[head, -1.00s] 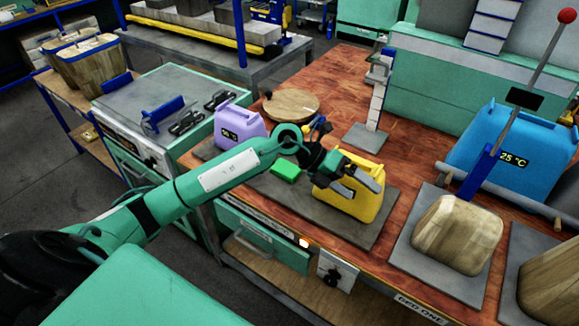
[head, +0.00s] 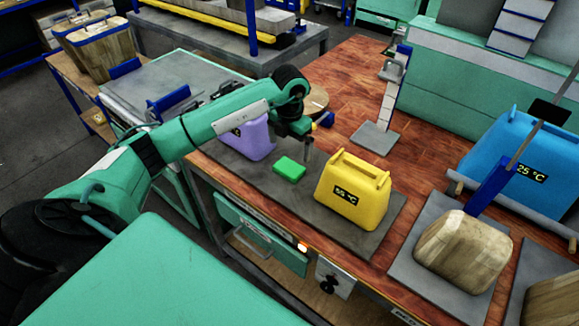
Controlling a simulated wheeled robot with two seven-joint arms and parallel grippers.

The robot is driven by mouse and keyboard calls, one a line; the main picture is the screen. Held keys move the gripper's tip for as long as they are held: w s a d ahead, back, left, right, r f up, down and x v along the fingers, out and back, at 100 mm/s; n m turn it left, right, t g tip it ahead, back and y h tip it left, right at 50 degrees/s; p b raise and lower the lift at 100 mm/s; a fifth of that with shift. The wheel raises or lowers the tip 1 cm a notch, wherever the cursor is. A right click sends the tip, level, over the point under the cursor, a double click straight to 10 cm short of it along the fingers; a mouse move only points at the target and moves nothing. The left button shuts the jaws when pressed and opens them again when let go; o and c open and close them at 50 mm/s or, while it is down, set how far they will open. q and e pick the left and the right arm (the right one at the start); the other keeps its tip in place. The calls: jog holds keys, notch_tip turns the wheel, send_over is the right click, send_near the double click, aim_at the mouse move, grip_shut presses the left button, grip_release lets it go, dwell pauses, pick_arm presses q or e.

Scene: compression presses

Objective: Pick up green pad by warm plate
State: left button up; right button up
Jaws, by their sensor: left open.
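A small bright green pad (head: 289,168) lies flat on a dark grey plate (head: 262,180) on the wooden bench. A yellow block with a handle (head: 352,190), reading 55 °C, stands on the same plate just right of the pad. A purple block (head: 256,138) stands to the pad's left, partly hidden by my left arm. My left gripper (head: 308,151) is open and empty, pointing down above and slightly behind the pad, apart from it. Its fingers are seen edge-on. My right gripper is not in view.
A blue block (head: 518,165) reading 25 °C stands at the right. A wooden block (head: 463,252) with a lever sits on a grey plate before it. A upright scale post (head: 388,105) stands behind the yellow block. Bare bench lies between post and yellow block.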

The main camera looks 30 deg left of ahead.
aim_at(289, 166)
pick_arm(q)
jog(key=f, duration=0.3)
jog(key=shift+w, duration=0.25)
jog(key=shift+w+f, duration=0.1)
jog(key=shift+f, duration=0.45)
jog(key=f, duration=0.1)
jog(key=f+p, duration=0.1)
jog(key=f, duration=0.1)
jog(key=f+p, duration=0.1)
jog(key=shift+a+f, duration=0.15)
jog(key=shift+a, duration=0.1)
jog(key=shift+f, duration=0.3)
jog(key=shift+c, duration=0.7)
jog(key=c, duration=0.7)
jog(key=shift+c, duration=0.3)
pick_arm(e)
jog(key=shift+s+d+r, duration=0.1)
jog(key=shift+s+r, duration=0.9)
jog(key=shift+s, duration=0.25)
pick_arm(q)
jog(key=shift+r, duration=0.1)
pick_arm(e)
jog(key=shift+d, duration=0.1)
